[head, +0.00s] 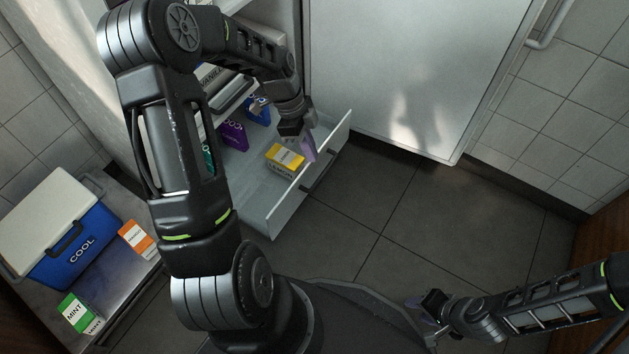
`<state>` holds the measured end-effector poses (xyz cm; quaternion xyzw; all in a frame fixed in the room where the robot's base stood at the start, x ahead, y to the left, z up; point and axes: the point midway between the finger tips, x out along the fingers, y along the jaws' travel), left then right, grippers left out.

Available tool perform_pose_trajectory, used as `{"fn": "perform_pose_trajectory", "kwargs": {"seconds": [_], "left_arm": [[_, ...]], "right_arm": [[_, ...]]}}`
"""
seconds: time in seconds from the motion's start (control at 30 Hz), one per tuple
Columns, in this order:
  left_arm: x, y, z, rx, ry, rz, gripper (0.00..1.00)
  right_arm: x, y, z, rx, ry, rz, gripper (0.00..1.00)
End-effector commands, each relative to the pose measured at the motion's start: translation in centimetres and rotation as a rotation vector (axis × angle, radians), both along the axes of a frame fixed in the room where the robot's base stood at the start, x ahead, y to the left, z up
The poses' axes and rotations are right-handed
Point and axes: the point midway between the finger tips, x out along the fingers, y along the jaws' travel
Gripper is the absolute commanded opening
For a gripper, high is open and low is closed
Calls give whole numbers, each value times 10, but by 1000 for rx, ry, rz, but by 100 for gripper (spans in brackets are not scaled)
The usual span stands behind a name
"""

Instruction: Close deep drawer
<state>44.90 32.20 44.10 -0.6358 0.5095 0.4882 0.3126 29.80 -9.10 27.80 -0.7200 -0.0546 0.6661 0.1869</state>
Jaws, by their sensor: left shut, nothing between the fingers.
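The deep drawer (255,193) is pulled out of the white cabinet near the floor, with a dark handle on its front panel (322,165). A yellow box (285,158) lies in it near the front, and purple (233,135), blue and teal boxes lie further back. My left gripper (309,147) is shut and empty above the drawer, close to the inner side of the front panel; I cannot tell if it touches. My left arm hides part of the drawer. My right gripper (425,304) is low at the right, away from the drawer; its fingers are too small to read.
A blue cooler (75,243) with a white lid stands on a metal surface at the left, beside an orange-white box (137,239) and a green MINT box (76,312). A large white door panel (410,70) stands right of the drawer. The tiled floor (400,205) ahead is clear.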

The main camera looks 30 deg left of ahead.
Motion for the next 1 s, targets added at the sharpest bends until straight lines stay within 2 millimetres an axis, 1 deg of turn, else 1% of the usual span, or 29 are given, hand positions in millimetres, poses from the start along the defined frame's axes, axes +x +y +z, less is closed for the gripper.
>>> {"fn": "perform_pose_trajectory", "kwargs": {"seconds": [0.03, 0.1, 0.2, 0.6, 0.77, 0.87, 1.0], "left_arm": [[1, 6, 3, 5, -35, -81, 0], [1, 11, 8, 11, -71, -182, 0], [1, 14, 13, 15, -96, -258, 0], [1, 13, 11, 15, -100, -271, 0], [1, 9, 0, 15, -99, -271, 0], [1, 5, -13, 14, -98, -271, 0], [1, -4, -38, 12, -98, -272, 0]], "right_arm": [[1, 0, -4, 0, -2, -2, 36], [1, -1, -5, -1, -2, -2, 36], [2, -1, -6, -2, -3, -2, 36], [2, -1, -6, -2, -3, -2, 36], [2, -1, -12, -2, -5, -3, 36], [3, -1, -18, -2, -7, -5, 36], [5, 0, -29, -3, -12, -7, 36]]}}
